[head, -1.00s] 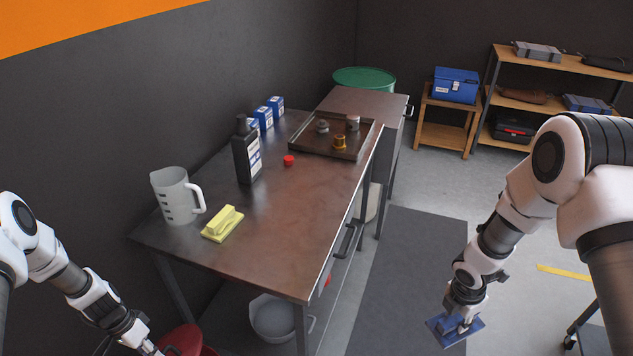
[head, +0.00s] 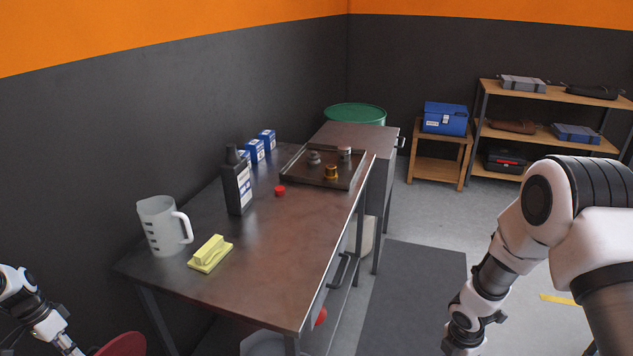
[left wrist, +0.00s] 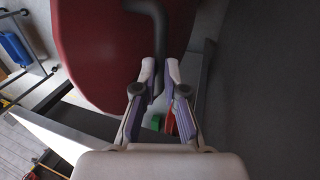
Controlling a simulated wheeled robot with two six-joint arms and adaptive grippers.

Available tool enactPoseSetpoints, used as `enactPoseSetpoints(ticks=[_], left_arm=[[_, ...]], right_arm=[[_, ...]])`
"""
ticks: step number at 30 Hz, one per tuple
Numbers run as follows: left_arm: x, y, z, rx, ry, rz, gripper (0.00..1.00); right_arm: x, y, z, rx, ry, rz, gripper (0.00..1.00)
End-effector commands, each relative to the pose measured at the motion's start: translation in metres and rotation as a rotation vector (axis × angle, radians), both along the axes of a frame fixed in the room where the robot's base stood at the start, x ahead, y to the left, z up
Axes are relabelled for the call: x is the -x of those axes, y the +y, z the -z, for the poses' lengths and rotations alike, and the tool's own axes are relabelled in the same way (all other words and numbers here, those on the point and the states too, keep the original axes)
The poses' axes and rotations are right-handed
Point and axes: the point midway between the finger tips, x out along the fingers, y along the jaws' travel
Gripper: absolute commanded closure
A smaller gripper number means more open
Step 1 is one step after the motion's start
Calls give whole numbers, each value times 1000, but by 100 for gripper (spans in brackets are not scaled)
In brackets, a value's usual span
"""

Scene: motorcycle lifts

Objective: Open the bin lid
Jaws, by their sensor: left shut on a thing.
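The red bin lid (left wrist: 120,50) fills the upper middle of the left wrist view, with a dark bent handle (left wrist: 157,30) running down its front. My left gripper (left wrist: 160,75) is shut on that handle. In the head view only the top of the red lid (head: 122,346) shows at the bottom edge, and my left gripper is hidden below the frame. The lid looks tilted, but how far it is from the bin is hard to tell. My right arm comes down at the right of the head view, and its gripper is below the frame.
A metal workbench (head: 270,240) stands beside the lid, carrying a jug (head: 162,228), yellow brush (head: 209,253), dark bottle (head: 237,185) and tray (head: 320,180). The floor mat (head: 415,290) is clear.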

Motion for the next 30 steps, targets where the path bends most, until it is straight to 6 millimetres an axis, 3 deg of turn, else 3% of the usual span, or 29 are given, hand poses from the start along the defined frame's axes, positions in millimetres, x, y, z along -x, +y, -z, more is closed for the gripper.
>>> enactPoseSetpoints(ticks=[1,12,15,30], left_arm=[[7,2,13,-3,12,-3,100],[8,2,13,1,16,-1,100],[8,2,13,1,15,-2,62],[3,3,0,2,8,-1,61]], right_arm=[[0,0,6,0,0,0,100],[0,0,6,0,0,0,100],[0,0,6,0,0,0,100],[0,0,3,0,0,0,100]])
